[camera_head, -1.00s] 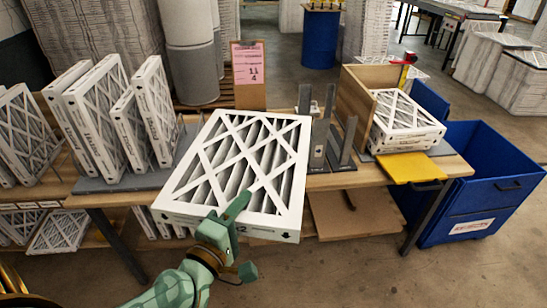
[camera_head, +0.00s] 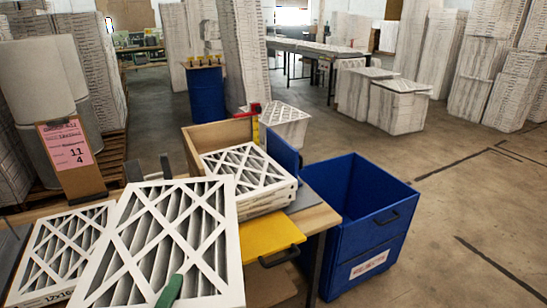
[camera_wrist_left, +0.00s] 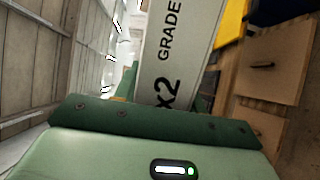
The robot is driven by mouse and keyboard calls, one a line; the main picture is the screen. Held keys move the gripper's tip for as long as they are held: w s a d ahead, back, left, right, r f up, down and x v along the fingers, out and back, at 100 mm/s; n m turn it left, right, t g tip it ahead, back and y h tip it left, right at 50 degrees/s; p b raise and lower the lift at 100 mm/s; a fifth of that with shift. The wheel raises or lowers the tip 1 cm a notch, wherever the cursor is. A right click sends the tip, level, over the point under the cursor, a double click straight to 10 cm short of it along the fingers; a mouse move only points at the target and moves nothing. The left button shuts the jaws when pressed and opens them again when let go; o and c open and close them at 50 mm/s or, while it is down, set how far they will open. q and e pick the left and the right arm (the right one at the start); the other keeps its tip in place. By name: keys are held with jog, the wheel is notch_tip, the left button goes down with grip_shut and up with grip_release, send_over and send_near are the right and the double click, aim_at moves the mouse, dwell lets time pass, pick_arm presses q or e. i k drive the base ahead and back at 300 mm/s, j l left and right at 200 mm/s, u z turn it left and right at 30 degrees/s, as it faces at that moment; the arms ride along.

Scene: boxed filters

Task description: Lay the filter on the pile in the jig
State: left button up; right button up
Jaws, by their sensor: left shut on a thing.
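My left gripper (camera_head: 170,290) is shut on the edge of a white-framed pleated filter (camera_head: 150,240); only a green finger shows in the head view. The held filter is tilted with its lattice face up, at the lower left, left of and nearer than the jig. In the left wrist view the green jaws (camera_wrist_left: 150,115) grip the filter's printed edge (camera_wrist_left: 178,50). The jig (camera_head: 214,134) has wooden walls at its back and left. In it lies a pile of filters (camera_head: 247,166). My right gripper is not in view.
A yellow plate (camera_head: 272,238) juts from the table front before the jig. A blue bin (camera_head: 365,200) stands right of the table. Another filter (camera_head: 62,245) lies at left, partly behind the held one. A pink sign (camera_head: 70,146) stands behind.

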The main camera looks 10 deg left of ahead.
aim_at(248, 178)
jog(key=i+l, duration=0.8)
jog(key=l, duration=0.25)
